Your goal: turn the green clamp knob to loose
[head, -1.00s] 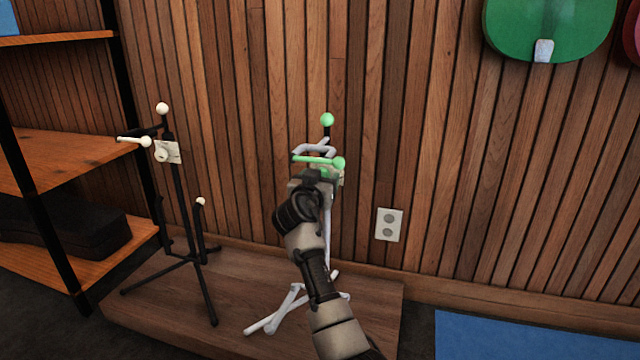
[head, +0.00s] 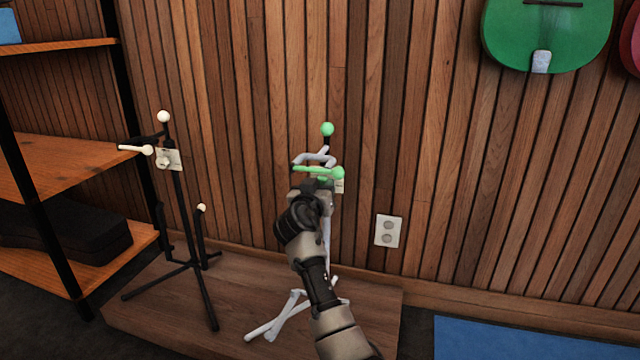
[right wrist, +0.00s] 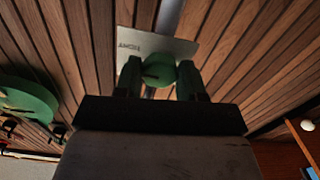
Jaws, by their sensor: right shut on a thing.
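The white stand (head: 327,238) with green-tipped arms stands on a low wooden platform by the wall. The green clamp knob (right wrist: 158,71) shows in the right wrist view between the two fingers of my right gripper (right wrist: 160,82), which is shut on it. A pale plate with small lettering (right wrist: 150,47) lies just behind the knob; I cannot read the setting. My left gripper is not in view.
A black stand with cream tips (head: 176,200) is to the left on the platform (head: 150,290). A shelf (head: 60,160) is at far left. A green ukulele (head: 550,35) hangs at upper right. A wall outlet (head: 388,231) is right of my arm.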

